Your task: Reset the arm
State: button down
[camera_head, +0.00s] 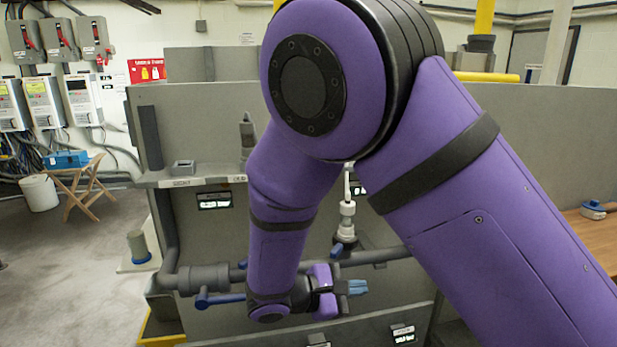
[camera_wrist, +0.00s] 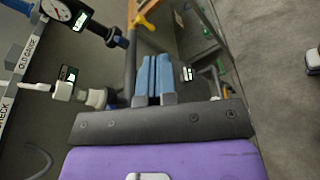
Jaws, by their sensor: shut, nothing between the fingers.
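My purple arm fills the middle and right of the head view, bent at the elbow, with its lower part reaching down in front of a grey panel (camera_head: 225,115). My gripper (camera_head: 358,287) is low in the head view, its blue fingers pointing right, just below the grey pipe. In the wrist view my gripper (camera_wrist: 152,76) shows its two blue fingers side by side, shut with nothing held between them. Part of the panel is hidden behind my arm.
A grey pipe (camera_head: 375,257) with a blue-handled valve (camera_head: 220,299) runs close by my gripper. A white fitting (camera_head: 347,210) stands above it. A pressure gauge (camera_wrist: 57,10) is at the wrist view's upper left. Open floor (camera_head: 60,260) lies at the left.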

jog(key=s+d+r+m+g+y, duration=0.3)
jog(key=d+r+m+y, duration=0.1)
jog(key=d+r, duration=0.3)
jog(key=s+d+r+m+g+y, duration=0.35)
jog(key=d+r, duration=0.25)
jog(key=d, duration=0.2)
jog(key=s+d+r+m+t+y, duration=0.3)
jog(key=s+r, duration=0.2)
jog(key=s, duration=0.1)
jog(key=s+d+r+m+t+y, duration=0.3)
jog(key=s+r+m+t+y, duration=0.1)
jog(key=s+r, duration=0.1)
jog(key=shift+s+r, duration=0.35)
jog(key=shift+s, duration=0.5)
